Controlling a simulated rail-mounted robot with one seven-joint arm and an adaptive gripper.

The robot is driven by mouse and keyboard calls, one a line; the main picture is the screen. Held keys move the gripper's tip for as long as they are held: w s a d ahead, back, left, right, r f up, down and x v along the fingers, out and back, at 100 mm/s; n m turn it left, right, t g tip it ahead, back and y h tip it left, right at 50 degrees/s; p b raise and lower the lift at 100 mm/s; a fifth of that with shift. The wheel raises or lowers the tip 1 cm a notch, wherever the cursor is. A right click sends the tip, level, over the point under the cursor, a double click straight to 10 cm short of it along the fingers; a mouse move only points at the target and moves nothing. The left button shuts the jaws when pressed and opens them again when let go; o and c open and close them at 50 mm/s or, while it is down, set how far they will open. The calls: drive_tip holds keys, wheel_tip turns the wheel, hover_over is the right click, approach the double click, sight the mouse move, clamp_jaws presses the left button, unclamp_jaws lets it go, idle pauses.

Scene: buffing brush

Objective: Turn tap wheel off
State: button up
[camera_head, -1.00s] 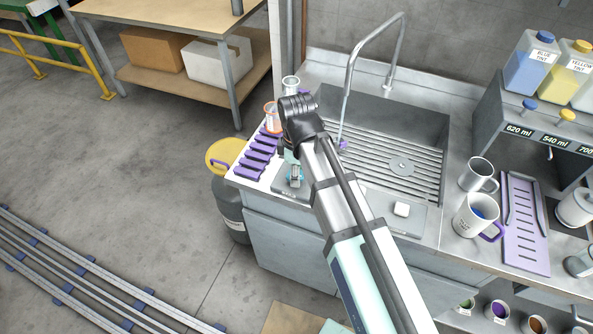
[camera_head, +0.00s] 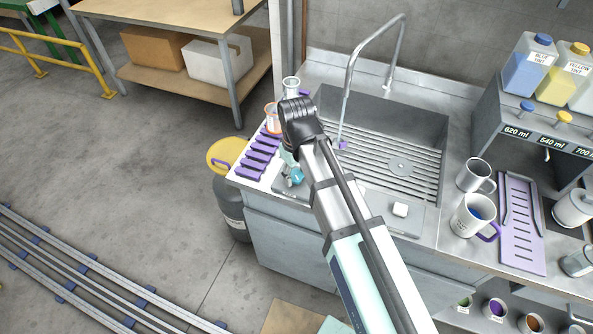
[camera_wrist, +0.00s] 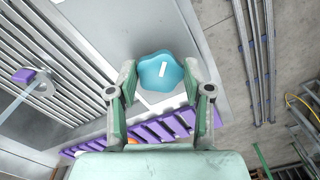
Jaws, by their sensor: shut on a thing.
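The tap wheel (camera_wrist: 162,72) is a teal, lobed knob with a white mark on top, set on the counter's metal front-left corner. In the head view it (camera_head: 297,176) shows partly beside my wrist. My gripper (camera_wrist: 160,80) is shut on the wheel, with one finger on each side of it in the wrist view.
The ribbed sink (camera_head: 425,125) lies right of my arm. A purple rack (camera_head: 257,156) and glass vessels (camera_head: 291,87) stand close to the wrist. Mugs (camera_head: 475,215) and a purple tray (camera_head: 522,225) are on the right counter. A yellow-lidded bin (camera_head: 226,152) stands left of the counter.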

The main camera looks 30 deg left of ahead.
sight(295, 176)
drive_tip(key=m, duration=0.4)
drive_tip(key=shift+s+m, duration=0.1)
drive_tip(key=shift+m, duration=0.2)
drive_tip(key=shift+m+p, duration=0.4)
drive_tip(key=shift+m, duration=1.9)
drive_tip(key=o, duration=1.2)
drive_tip(key=shift+a, duration=0.1)
drive_tip(key=shift+c, duration=0.2)
wheel_tip(295, 176, up, 12)
